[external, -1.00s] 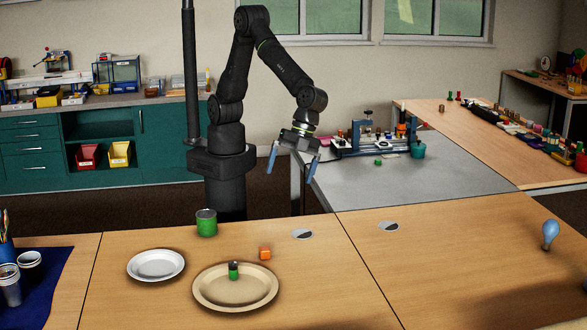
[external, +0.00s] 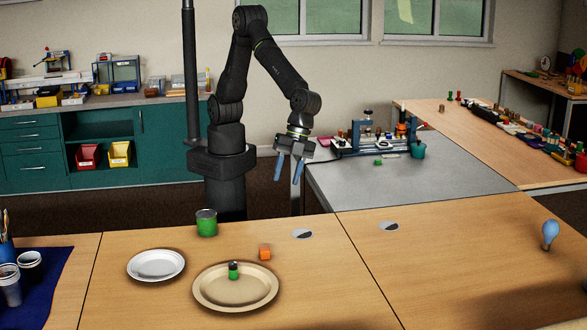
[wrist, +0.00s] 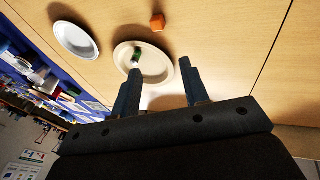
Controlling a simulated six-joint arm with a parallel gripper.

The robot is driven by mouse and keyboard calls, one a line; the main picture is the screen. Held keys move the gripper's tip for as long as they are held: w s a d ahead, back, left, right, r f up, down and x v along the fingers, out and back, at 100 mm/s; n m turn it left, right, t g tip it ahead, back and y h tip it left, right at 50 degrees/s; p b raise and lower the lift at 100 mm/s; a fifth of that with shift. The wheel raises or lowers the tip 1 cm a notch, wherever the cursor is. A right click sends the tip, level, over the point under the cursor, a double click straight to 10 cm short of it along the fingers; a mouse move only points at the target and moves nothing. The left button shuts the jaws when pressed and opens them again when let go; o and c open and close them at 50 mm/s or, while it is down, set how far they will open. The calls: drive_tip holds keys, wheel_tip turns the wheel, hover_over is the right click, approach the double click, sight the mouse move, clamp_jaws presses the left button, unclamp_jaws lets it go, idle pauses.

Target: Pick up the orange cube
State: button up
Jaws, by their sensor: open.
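The orange cube (external: 265,252) sits on the wooden table, just behind the tan plate's right rim. It also shows in the wrist view (wrist: 157,21), near the top. My gripper (external: 287,184) is open and empty, with its blue fingers pointing down, well above the table and behind the cube. In the wrist view, my two fingers (wrist: 156,78) stand apart with nothing between them that they touch; the cube lies beyond their tips.
The tan plate (external: 255,300) holds a small green and dark cylinder (external: 233,270). A white plate (external: 156,265) lies to its left and a green cup (external: 206,223) stands behind. The table right of the cube is mostly clear, with a blue bulb (external: 550,233) farther right.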

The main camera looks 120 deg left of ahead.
drive_tip(key=t+y, duration=0.1)
approach(265, 248)
drive_tip(key=f, duration=0.3)
drive_tip(key=shift+s+d+f+m, duration=0.1)
drive_tip(key=shift+d+m, duration=0.3)
drive_tip(key=shift+x, duration=3)
drive_tip(key=shift+d, duration=0.15)
drive_tip(key=c, duration=0.8)
